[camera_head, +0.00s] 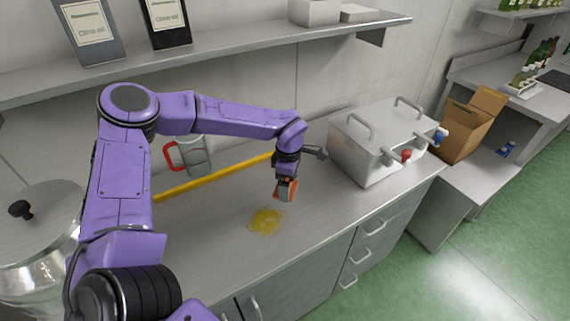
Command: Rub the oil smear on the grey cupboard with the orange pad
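The oil smear (266,221) is a yellow patch on the top of the grey cupboard (205,255), near its front edge. My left gripper (286,181) points down just behind and to the right of the smear. It is shut on the orange pad (289,193), a small block. The pad hangs close to the top; I cannot tell whether it touches the surface. The smear is in full view and uncovered. My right gripper is not in view.
A steel box with handles (370,151) stands to the right on the top. A yellow bar (205,182) and a red-handled jug (194,157) are at the back. A lidded pot (40,235) stands at the left. A shelf (230,50) runs above. An open cardboard box (463,130) is farther right.

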